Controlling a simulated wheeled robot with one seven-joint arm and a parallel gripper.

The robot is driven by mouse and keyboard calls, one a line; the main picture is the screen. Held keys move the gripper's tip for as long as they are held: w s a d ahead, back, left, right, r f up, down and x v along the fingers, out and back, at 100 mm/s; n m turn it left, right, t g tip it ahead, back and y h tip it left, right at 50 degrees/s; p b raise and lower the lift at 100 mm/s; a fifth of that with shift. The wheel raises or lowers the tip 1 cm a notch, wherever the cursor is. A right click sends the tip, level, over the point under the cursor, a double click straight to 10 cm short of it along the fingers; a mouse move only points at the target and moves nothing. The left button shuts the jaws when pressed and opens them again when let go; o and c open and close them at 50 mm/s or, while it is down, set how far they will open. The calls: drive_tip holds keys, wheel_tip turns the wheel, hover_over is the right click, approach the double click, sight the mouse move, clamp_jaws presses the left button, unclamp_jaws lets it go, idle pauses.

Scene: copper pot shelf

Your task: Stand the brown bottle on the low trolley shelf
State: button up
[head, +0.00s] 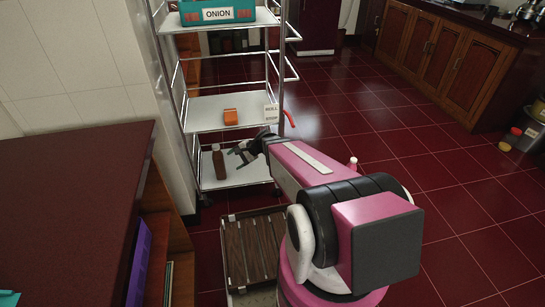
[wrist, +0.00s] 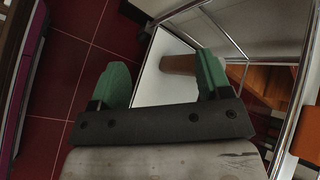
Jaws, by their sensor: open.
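The brown bottle (head: 218,163) stands upright on the white low trolley shelf (head: 243,176), towards its left side. My gripper (head: 239,155) is just to the right of the bottle, over the low shelf, with its fingers apart and nothing between them. In the wrist view the bottle (wrist: 180,65) shows beyond the green fingertips (wrist: 163,72), nearer the right finger; a gap to the bottle shows in the head view. The bottle's far end is partly hidden by the right finger in the wrist view.
An orange block (head: 230,117) and a small sign (head: 271,113) are on the middle shelf (head: 205,112) above. A teal onion crate (head: 240,14) is on the top shelf. Metal posts frame the trolley. A dark red counter (head: 70,190) stands at left; red tiled floor is open at right.

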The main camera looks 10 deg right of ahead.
drive_tip(key=s+d+r+n+g+h, duration=0.1)
drive_tip(key=s+d+r+n+h, duration=0.3)
drive_tip(key=d, duration=0.3)
drive_tip(key=s+d+r+n+g+h, duration=0.1)
drive_tip(key=s+d+r+n+h, duration=0.4)
drive_tip(key=s+d+h, duration=0.1)
drive_tip(key=shift+s+d, duration=0.65)
drive_tip(key=shift+d, duration=0.1)
